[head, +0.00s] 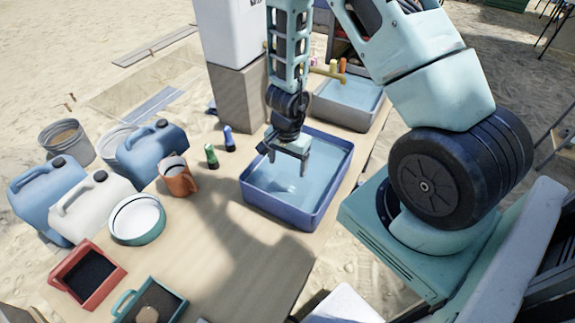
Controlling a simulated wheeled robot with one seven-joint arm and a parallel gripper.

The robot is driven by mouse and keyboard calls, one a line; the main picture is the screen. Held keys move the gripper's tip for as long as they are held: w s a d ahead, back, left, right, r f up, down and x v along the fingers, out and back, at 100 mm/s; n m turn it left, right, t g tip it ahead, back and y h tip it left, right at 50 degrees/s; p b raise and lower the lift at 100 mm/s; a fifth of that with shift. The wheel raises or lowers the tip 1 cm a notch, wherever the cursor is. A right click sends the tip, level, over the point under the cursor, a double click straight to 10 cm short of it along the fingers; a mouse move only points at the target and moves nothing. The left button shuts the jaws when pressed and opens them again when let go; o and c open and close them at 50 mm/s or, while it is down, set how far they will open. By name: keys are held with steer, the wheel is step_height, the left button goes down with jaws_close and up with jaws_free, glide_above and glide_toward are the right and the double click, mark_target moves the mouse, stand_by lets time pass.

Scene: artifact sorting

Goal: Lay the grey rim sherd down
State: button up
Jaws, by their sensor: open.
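My gripper (287,163) points down over the blue basin (318,208) of water, with its jaws open. I see nothing held between its fingers. I cannot make out a grey rim sherd for certain. A small pale patch shows in the water below the fingers; I cannot tell whether it is a sherd or a reflection. A tan piece (148,314) lies in the teal-rimmed tray (172,290) at the bottom edge, partly cut off by the frame.
A red tray (113,270) with a dark inside, a white round bowl (137,220), an orange-brown jug (178,181) and two small bottles stand on the table (225,240). A grey basin (348,102) is behind. Jerrycans stand at left. The table's front middle is clear.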

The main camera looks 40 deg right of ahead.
steer(key=s+a+r+n+y, duration=0.25)
steer(key=a+r+n, duration=0.75)
steer(key=a+r, duration=0.8)
steer(key=s+a+r+n+h, duration=0.1)
steer(key=s+a+r+n, duration=0.1)
steer(key=s+r+n, duration=0.3)
steer(key=s+a+r+n+h, duration=0.1)
steer(key=s+r+n, duration=0.4)
steer(key=s, duration=0.5)
steer(key=shift+a+n+p, duration=0.45)
steer(key=shift+a+n, duration=0.05)
steer(key=shift+n, duration=0.4)
